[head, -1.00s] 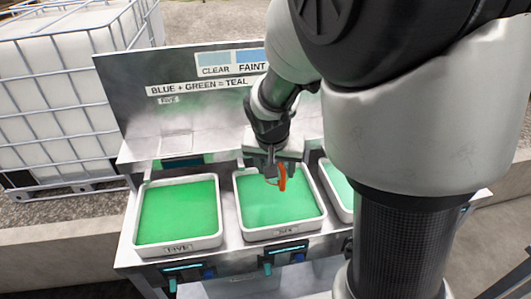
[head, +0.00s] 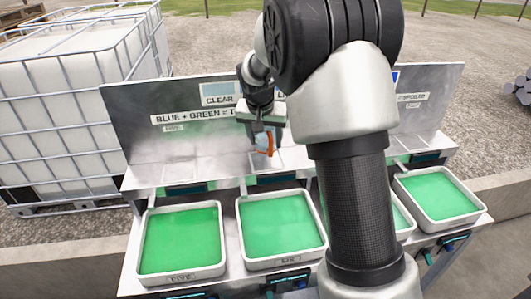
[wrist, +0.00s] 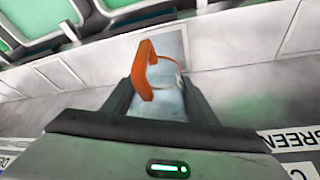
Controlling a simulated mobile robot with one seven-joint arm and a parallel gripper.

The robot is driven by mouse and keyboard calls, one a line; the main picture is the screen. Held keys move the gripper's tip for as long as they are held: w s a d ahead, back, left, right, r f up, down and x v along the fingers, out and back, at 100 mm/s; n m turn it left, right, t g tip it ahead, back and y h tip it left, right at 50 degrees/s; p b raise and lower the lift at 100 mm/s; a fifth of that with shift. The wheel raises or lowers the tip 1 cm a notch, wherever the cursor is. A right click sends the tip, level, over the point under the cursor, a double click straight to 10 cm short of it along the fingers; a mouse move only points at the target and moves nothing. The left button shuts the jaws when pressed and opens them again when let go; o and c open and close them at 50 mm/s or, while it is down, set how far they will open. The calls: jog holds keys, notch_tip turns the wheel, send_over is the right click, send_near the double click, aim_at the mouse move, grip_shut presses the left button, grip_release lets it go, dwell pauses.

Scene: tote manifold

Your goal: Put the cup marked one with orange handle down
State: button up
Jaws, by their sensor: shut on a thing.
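My gripper (head: 264,132) is shut on the cup with the orange handle (head: 264,144). In the wrist view the cup's pale blue, see-through body (wrist: 167,88) sits between the two fingers, and its orange handle sticks out on the far side. No mark can be read on it. In the head view the cup is at the back ledge (head: 225,170), over or at a pale square pad (head: 268,162) behind the second tray from the left. I cannot tell whether the cup touches the ledge.
Several white trays of green liquid, including the one marked six (head: 282,262), stand in a row along the bench front. An upright back panel (head: 150,100) with labels stands behind the ledge. A caged white tank (head: 60,110) is at the left.

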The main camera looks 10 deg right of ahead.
aim_at(265, 151)
notch_tip(265, 151, down, 5)
jog(key=shift+r, duration=0.1)
dwell(0.3)
jog(key=o, duration=1.1)
jog(key=shift+f, duration=0.2)
jog(key=shift+c, duration=0.2)
jog(key=shift+r, duration=0.1)
